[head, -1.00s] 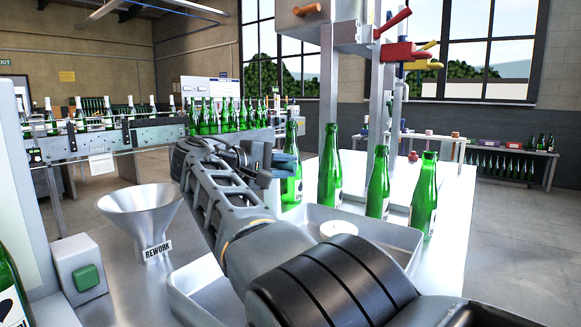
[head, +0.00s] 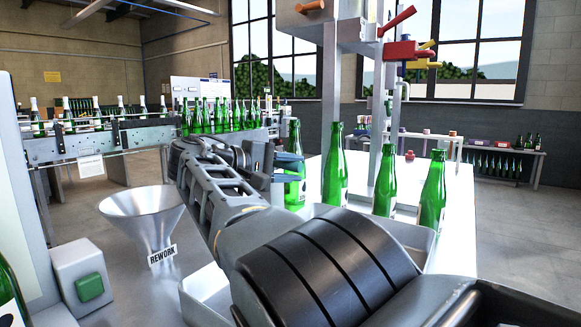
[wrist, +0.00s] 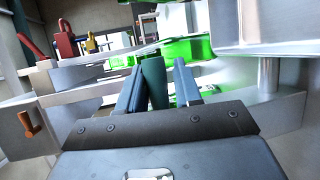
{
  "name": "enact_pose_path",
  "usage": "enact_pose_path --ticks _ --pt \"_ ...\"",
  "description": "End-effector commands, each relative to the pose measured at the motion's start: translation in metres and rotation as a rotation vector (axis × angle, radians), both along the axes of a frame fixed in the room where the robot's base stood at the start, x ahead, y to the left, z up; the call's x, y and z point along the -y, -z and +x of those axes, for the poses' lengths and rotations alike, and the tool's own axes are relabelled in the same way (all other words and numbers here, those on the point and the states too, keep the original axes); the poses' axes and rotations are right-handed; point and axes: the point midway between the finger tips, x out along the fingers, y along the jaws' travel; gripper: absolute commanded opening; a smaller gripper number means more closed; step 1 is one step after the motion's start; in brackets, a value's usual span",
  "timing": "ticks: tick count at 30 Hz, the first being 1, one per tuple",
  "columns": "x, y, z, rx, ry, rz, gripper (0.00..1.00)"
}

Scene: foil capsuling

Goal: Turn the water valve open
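Several coloured handles show on the metal frame in the head view: a red lever (head: 397,20), a red valve-like block (head: 403,50) and a yellow handle (head: 424,64). I cannot tell which one is the water valve. Red (wrist: 65,45) and yellow (wrist: 91,42) parts also show at upper left in the wrist view. My gripper (head: 288,168) is well below and left of these handles, in front of a green bottle. In the wrist view its two blue-grey fingers (wrist: 160,90) stand apart. A dark teal shape (wrist: 154,82) shows between them; I cannot tell whether it touches them.
Green bottles (head: 333,170) stand upright close to the right of my gripper, beside the frame's posts. A funnel marked REWORK (head: 143,215) and a green button box (head: 85,280) are at left. A bottle conveyor (head: 100,142) runs behind. Open floor lies at right.

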Motion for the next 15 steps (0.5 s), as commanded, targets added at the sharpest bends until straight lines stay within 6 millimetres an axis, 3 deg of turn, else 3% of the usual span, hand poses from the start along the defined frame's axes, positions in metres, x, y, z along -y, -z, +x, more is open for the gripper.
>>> enact_pose_path --ticks 5,15 --pt "-0.0001 -0.0004 0.0002 0.001 -0.001 0.000 0.47" --pt "-0.0083 -0.0041 -0.0040 0.004 -0.003 -0.001 0.47"
